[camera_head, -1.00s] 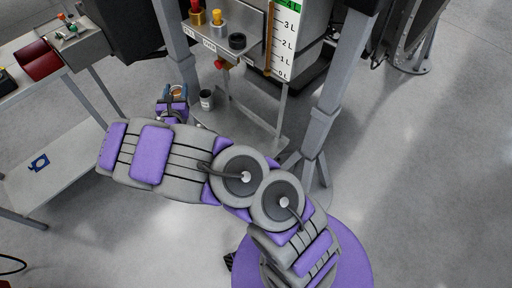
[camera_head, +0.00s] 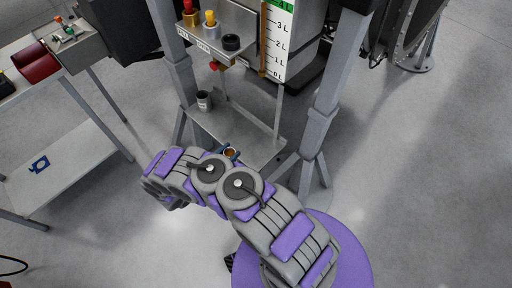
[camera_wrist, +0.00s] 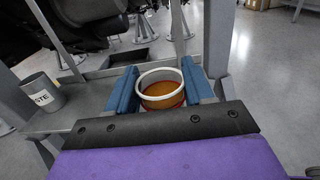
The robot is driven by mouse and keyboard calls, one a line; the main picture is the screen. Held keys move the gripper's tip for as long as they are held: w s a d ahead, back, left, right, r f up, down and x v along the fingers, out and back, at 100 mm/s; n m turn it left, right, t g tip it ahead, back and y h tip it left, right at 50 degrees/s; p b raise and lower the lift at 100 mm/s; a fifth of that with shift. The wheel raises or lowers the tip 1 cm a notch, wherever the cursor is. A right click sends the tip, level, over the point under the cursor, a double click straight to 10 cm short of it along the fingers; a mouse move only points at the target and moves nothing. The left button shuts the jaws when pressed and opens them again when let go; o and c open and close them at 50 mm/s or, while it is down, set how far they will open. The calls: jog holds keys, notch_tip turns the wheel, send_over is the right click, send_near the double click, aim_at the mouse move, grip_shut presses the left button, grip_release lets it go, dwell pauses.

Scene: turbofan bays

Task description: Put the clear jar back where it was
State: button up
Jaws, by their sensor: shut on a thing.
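The clear jar (camera_wrist: 161,90) shows in the wrist view with a pale rim and amber-brown liquid inside. My gripper (camera_wrist: 160,92) has its two blue fingers on either side of the jar and is shut on it. In the head view the jar (camera_head: 229,152) is a small round opening with brown inside, just beyond my arm at the front edge of the stand's low shelf (camera_head: 240,140). Most of my gripper (camera_head: 231,154) is hidden behind my arm there. I cannot tell whether the jar touches the shelf.
A grey cup labelled "STE" (camera_wrist: 42,93) stands on the low shelf at the left; it also shows in the head view (camera_head: 204,100). Grey stand legs (camera_head: 318,125) flank the shelf. A side table (camera_head: 60,150) with a blue part is at left.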

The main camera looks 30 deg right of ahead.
jog(key=shift+s+d+f+g, duration=0.15)
jog(key=shift+d+f, duration=0.1)
jog(key=shift+d, duration=0.2)
jog(key=shift+s+d+f+g, duration=0.15)
jog(key=shift+d+f, duration=0.05)
jog(key=shift+d, duration=0.2)
jog(key=w+d+f+b, duration=0.1)
jog(key=d, duration=0.3)
jog(key=w+d+f+b, duration=0.1)
jog(key=w+d+f, duration=0.1)
jog(key=d, duration=0.2)
jog(key=w+d+f+b, duration=0.1)
jog(key=w+d+b, duration=0.1)
jog(key=d, duration=0.2)
jog(key=shift+w+d+f, duration=0.2)
jog(key=shift+w, duration=0.05)
jog(key=shift+f, duration=0.25)
jog(key=shift+d, duration=0.45)
jog(key=o, duration=1.2)
jog(key=shift+a, duration=0.35)
jog(key=shift+d, duration=0.1)
